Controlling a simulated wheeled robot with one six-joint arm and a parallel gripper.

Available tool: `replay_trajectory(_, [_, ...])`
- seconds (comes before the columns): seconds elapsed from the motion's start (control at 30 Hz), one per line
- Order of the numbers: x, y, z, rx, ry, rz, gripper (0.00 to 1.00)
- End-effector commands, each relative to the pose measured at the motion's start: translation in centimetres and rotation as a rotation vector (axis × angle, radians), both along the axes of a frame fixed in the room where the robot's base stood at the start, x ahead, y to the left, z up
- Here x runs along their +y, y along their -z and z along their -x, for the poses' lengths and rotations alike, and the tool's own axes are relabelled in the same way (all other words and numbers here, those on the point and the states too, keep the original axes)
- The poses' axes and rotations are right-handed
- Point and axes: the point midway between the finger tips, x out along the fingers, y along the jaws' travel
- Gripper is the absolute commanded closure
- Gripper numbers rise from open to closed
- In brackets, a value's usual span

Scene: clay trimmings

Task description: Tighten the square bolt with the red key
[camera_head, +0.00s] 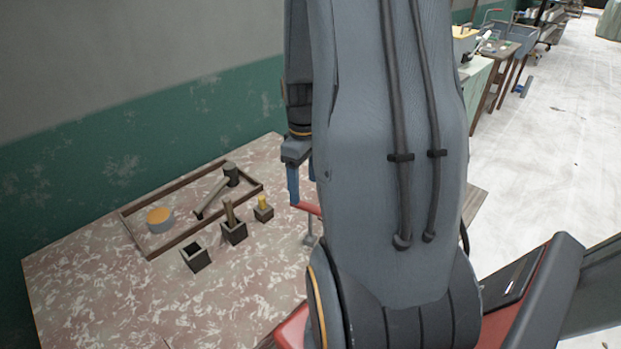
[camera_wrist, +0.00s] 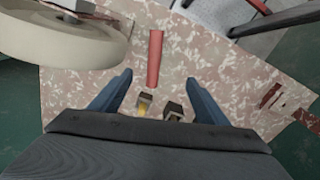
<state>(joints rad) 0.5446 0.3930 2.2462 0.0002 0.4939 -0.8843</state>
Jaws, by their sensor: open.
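The red key's bar (camera_head: 307,208) shows at the right of the table, partly hidden behind my arm, with a grey stem (camera_head: 309,230) below it reaching toward the tabletop. In the wrist view the red bar (camera_wrist: 155,58) lies lengthwise between and just beyond my fingertips. My gripper (camera_wrist: 158,78) is open, its two blue fingers apart on either side of the bar's line, with nothing held between them. In the head view one blue finger (camera_head: 293,184) shows just above and left of the red bar. I cannot make out the square bolt.
Several small dark square holders (camera_head: 196,257) stand on the mottled table (camera_head: 110,290), one with a yellow piece (camera_head: 262,202). A tray (camera_head: 152,252) behind them holds a hammer (camera_head: 212,195) and a yellow-topped tin (camera_head: 160,219). A large pale disc (camera_wrist: 65,38) fills the wrist view's upper left.

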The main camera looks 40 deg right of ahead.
Motion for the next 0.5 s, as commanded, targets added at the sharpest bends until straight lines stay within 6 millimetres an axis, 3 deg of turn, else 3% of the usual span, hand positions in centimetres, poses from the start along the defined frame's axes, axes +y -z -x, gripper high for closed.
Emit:
replay_trajectory(0.13, [-1.7,0.5,0.4,0.007,-0.027,-0.005,0.31])
replay_trajectory(0.5, [-1.7,3.1,0.2,0.008,-0.034,-0.004,0.31])
